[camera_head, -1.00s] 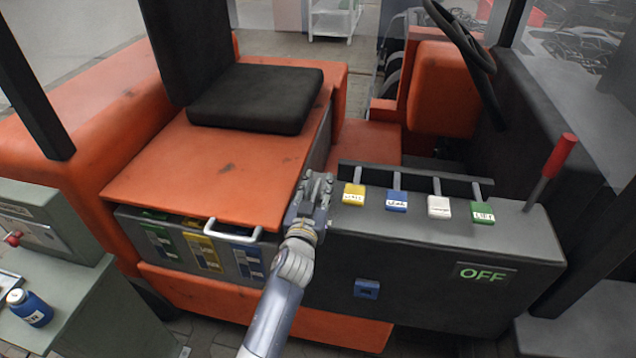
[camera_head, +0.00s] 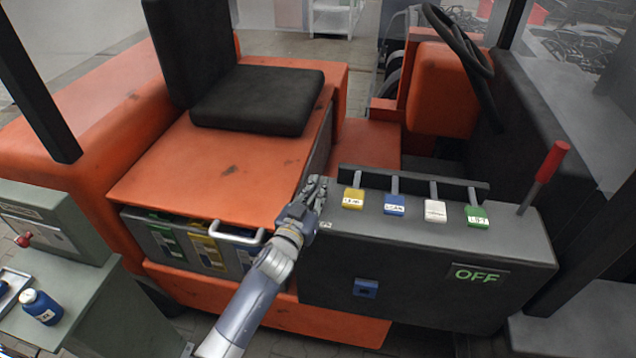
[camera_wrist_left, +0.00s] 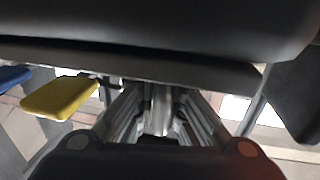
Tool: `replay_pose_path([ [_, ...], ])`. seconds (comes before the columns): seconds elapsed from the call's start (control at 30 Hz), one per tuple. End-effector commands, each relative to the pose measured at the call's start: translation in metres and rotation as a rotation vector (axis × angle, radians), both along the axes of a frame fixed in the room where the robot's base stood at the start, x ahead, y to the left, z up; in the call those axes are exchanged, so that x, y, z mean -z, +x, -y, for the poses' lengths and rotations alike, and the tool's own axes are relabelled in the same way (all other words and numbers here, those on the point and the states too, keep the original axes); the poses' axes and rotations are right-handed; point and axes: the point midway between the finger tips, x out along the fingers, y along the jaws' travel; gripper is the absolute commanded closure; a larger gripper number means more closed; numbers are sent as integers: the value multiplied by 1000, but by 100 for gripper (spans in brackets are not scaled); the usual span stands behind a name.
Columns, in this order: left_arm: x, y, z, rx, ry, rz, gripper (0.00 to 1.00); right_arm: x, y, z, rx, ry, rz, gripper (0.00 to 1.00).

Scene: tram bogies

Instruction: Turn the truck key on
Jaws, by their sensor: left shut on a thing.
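The grey truck console (camera_head: 420,265) stands at the right with a green OFF sign (camera_head: 482,274) lit on its front. My left gripper (camera_head: 316,188) is at the console's top left corner, left of the yellow lever (camera_head: 353,198). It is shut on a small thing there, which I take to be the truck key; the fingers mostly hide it. In the left wrist view a light grey piece shows between the fingers (camera_wrist_left: 160,112), with the yellow lever (camera_wrist_left: 60,97) to the left. My right gripper is not in view.
Blue (camera_head: 395,203), white (camera_head: 435,211) and green (camera_head: 477,215) levers stand along the console top, with a red-handled lever (camera_head: 551,160) at its right end. A blue box (camera_head: 365,288) sits on its front. The black seat (camera_head: 257,99) is behind, left of the console.

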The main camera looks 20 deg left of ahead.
Motion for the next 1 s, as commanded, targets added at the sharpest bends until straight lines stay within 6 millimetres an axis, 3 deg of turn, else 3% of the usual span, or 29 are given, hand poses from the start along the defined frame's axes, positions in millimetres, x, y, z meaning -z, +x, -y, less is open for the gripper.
replay_pose_path([
  [0.1,-4,1,-4,88,13,-4,100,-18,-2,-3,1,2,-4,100],
  [0.37,0,2,-6,302,15,-2,100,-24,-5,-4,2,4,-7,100],
  [1.0,4,4,-6,783,5,-2,100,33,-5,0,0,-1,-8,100],
])
